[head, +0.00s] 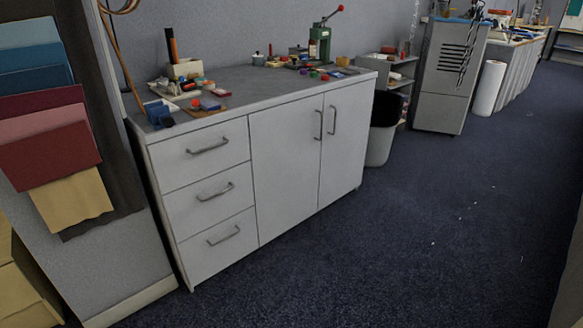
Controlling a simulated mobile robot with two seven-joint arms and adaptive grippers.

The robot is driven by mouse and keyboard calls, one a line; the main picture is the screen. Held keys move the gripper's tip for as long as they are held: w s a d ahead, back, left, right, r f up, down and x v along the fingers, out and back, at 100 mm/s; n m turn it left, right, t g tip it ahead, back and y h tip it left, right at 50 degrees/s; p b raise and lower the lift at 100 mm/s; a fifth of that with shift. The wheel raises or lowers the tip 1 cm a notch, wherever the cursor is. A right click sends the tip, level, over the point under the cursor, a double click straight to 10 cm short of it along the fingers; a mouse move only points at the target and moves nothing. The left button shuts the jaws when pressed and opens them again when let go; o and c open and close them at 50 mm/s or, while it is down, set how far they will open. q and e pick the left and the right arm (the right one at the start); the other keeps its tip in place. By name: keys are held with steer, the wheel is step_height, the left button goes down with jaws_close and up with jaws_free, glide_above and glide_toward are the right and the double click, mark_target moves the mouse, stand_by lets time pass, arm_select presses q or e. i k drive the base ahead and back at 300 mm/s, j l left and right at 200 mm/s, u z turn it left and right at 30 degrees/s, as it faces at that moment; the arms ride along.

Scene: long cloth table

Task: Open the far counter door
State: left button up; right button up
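A white counter (255,103) with a grey top stands left of centre against the wall. Its left part has three drawers (200,191) with bar handles, all shut. To the right are two tall doors, a nearer one (284,175) and a far one (344,145). Both doors are shut. Their vertical handles sit side by side near the seam; the far door's handle (332,120) is the right one. Neither of my grippers shows in the head view.
A dark-lined grey bin (381,147) stands just past the far door. A grey metal cabinet (443,90) and a white roll (487,88) stand farther back. A panel with fabric samples (60,150) is at the near left. The dark blue carpet (400,240) before the counter is mostly free.

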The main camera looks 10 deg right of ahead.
mark_target(285, 140)
steer(key=i+l+z, duration=0.1)
steer(key=l, duration=0.4)
steer(key=i+l+z, duration=0.1)
steer(key=i+l, duration=0.25)
steer(key=i+l+z, duration=0.15)
steer(key=l, duration=0.35)
steer(key=i, duration=0.1)
